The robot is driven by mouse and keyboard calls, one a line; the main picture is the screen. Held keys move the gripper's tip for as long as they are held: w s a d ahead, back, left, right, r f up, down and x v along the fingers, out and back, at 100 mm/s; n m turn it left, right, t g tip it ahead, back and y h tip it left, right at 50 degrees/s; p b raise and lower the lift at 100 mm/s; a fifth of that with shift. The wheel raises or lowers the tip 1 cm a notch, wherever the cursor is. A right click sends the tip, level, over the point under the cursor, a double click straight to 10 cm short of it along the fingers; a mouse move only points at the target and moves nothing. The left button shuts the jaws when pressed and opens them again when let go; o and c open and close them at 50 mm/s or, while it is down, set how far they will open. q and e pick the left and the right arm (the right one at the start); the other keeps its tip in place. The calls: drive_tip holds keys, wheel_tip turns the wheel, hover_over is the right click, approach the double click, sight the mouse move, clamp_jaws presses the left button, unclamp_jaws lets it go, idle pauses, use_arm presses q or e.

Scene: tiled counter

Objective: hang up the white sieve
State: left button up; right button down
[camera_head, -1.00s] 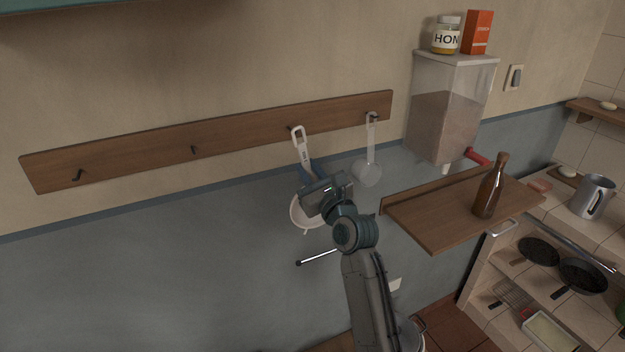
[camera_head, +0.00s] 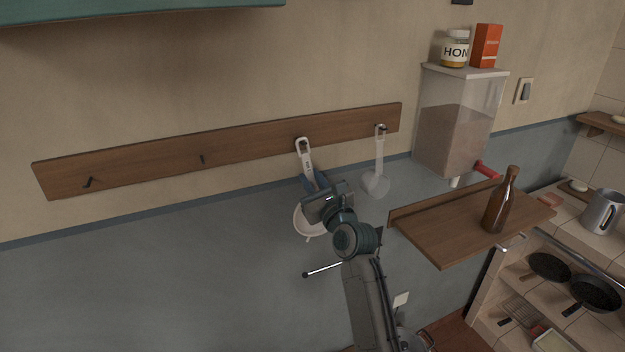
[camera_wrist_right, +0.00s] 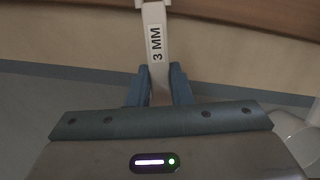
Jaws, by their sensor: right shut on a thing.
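The white sieve (camera_head: 304,218) is upright against the wall, its bowl partly hidden behind my right gripper. Its handle, labelled "3 MM" in the right wrist view (camera_wrist_right: 156,45), rises to the wooden hook rail (camera_head: 240,143). The loop at the handle's top is at a hook on the rail; I cannot tell for certain whether the hook passes through it. My right gripper (camera_head: 316,182) is shut on the handle below the label, and its blue fingers show on both sides of the handle in the right wrist view (camera_wrist_right: 158,85). My left gripper is not in view.
A white ladle (camera_head: 377,180) hangs on the hook to the right. Two hooks on the left are bare. A wooden shelf with a brown bottle (camera_head: 498,203) juts out right of my arm, below a dispenser (camera_head: 455,120).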

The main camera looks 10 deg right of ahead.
idle(0.3)
drive_tip(key=c, duration=1.2)
unclamp_jaws()
drive_tip(key=shift+c, duration=0.2)
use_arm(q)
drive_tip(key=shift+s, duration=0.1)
